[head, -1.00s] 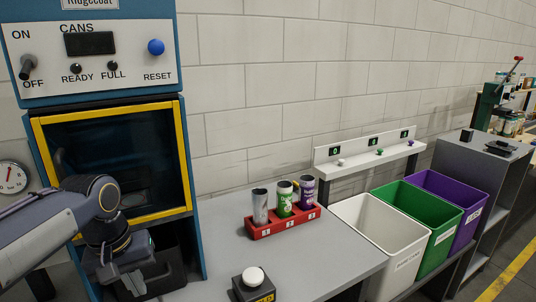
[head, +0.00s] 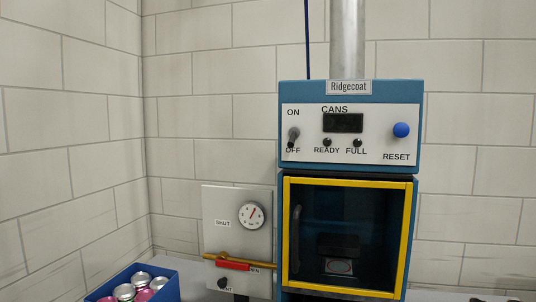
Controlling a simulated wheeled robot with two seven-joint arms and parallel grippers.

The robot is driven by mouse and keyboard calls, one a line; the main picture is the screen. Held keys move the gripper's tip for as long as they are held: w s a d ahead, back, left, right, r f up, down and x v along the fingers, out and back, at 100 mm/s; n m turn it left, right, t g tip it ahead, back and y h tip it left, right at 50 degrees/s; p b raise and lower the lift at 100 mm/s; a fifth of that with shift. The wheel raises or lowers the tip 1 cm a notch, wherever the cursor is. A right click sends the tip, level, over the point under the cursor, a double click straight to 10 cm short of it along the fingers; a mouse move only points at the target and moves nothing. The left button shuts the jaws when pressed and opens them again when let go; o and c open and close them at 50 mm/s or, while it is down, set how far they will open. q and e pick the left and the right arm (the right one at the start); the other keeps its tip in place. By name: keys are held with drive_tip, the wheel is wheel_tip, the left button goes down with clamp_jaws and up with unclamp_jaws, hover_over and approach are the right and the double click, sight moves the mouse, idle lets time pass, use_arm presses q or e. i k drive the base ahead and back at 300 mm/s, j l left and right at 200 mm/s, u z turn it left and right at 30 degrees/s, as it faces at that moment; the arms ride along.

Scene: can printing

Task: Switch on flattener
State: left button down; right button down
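A blue machine labelled Ridgecoat (head: 349,87) stands against the wall in the head view; nothing visible carries the word flattener. Its white panel has an ON/OFF lever switch (head: 293,136) at the left, which appears to point down at OFF. The CANS display (head: 343,122) is dark. The READY lamp (head: 327,142) and FULL lamp (head: 357,142) are dark too. A blue RESET button (head: 401,130) is at the right. The yellow-framed door (head: 350,181) below is closed, with a dark block inside behind the glass. Neither of my grippers is in view.
Left of the machine, a grey plate (head: 217,203) carries a round gauge (head: 251,215), a brass pipe with a red handle (head: 233,265), and a dark VENT knob (head: 222,283). A blue crate (head: 167,288) of several cans stands at the lower left.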

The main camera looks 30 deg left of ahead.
sight(294, 132)
drive_tip(key=u, duration=1.05)
